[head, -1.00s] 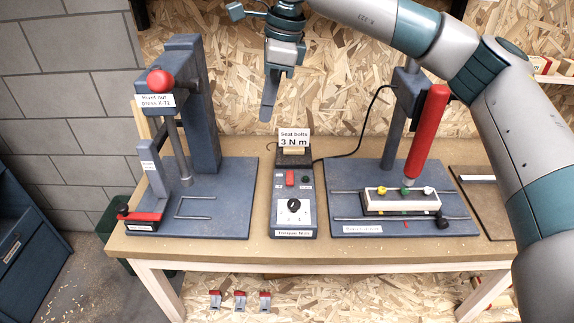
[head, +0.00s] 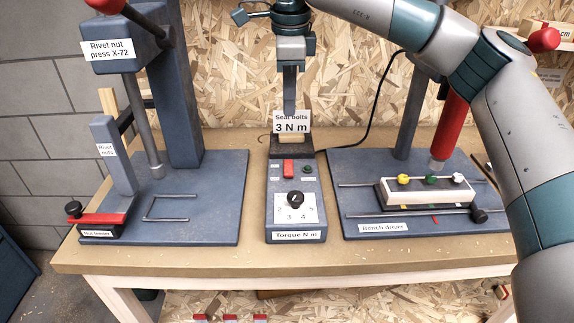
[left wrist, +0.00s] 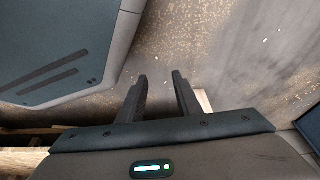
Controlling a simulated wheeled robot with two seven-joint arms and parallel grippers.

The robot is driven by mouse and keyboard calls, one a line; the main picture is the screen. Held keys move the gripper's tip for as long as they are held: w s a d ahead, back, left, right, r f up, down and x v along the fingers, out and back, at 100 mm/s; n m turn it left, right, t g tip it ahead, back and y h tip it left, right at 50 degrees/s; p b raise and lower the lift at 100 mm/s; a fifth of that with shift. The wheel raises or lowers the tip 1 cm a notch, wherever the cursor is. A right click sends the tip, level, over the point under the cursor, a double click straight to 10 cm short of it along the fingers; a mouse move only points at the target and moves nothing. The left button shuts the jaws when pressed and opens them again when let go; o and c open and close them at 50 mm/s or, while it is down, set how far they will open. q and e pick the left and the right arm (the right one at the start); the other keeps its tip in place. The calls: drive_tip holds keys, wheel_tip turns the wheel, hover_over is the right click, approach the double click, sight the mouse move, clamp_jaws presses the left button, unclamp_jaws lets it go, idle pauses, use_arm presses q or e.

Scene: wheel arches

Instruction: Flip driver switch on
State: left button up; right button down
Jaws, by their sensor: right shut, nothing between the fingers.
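The control box (head: 296,222) labelled "Torque N m" stands mid-bench. On its upper face are a red switch (head: 288,168), a small dark green lamp (head: 308,169) that looks unlit, and a black dial (head: 295,199) on a white scale. A "Seat bolts 3 N m" card (head: 291,122) stands at its back. My right gripper (head: 290,108) points down, shut and empty, above the switch in the picture; its tips end at the card's top edge and may be partly hidden by it. My left gripper shows only in the left wrist view (left wrist: 160,78), fingers apart and empty.
The bench driver (head: 452,125) stands right, over a white block (head: 428,193) with coloured knobs. A black cable runs behind the box. The bench front strip is clear.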

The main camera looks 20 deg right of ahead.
sight(289, 164)
use_arm(q)
drive_tip(key=shift+w, duration=0.5)
use_arm(e)
drive_tip(key=shift+w+f, duration=0.15)
drive_tip(key=shift+f, duration=0.4)
